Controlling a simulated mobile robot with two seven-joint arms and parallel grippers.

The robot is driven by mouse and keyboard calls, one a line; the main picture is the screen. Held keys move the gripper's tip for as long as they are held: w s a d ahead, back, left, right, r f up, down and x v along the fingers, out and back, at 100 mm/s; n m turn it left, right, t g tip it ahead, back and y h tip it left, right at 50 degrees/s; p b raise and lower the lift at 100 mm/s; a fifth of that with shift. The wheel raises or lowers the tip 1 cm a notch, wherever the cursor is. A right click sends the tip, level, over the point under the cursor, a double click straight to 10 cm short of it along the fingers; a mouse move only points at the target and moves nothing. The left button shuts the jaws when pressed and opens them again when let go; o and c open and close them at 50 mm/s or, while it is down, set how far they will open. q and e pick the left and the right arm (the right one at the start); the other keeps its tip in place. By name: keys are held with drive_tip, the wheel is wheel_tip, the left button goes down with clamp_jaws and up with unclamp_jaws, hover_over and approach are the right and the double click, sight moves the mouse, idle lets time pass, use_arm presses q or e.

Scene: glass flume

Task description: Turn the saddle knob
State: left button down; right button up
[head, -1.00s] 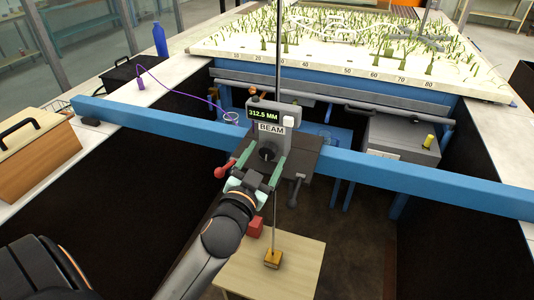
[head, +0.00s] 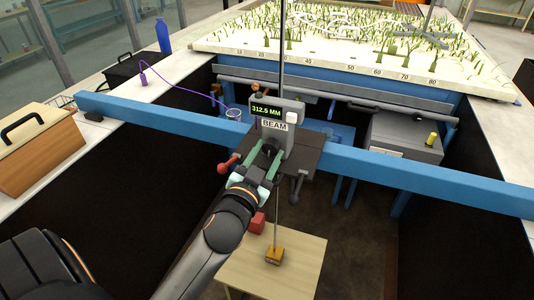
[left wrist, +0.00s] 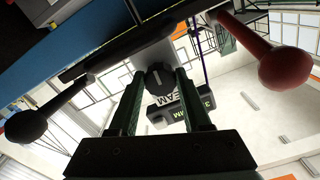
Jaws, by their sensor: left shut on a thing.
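The saddle (head: 306,150) rides on the blue beam, with a grey head that reads 312.5 MM on its display (head: 266,111) and bears a BEAM label. My left gripper (head: 269,150) is at the front of the saddle, shut on the saddle knob. In the left wrist view the dark round knob (left wrist: 159,78), with a pale mark on its face, sits between my two green fingers (left wrist: 158,98). In the head view the fingers mostly hide the knob. My right gripper is not in view.
A red-tipped lever (head: 229,163) and a dark lever (head: 296,187) stick out beside the saddle. The blue beam (head: 420,182) spans the flume. A thin rod hangs to an orange block (head: 275,256) above a wooden table (head: 309,262).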

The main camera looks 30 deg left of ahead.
use_arm(q)
drive_tip(key=shift+m+p, duration=0.3)
drive_tip(key=shift+p, duration=0.15)
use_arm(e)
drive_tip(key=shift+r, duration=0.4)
use_arm(q)
drive_tip(key=shift+c, duration=1.8)
unclamp_jaws()
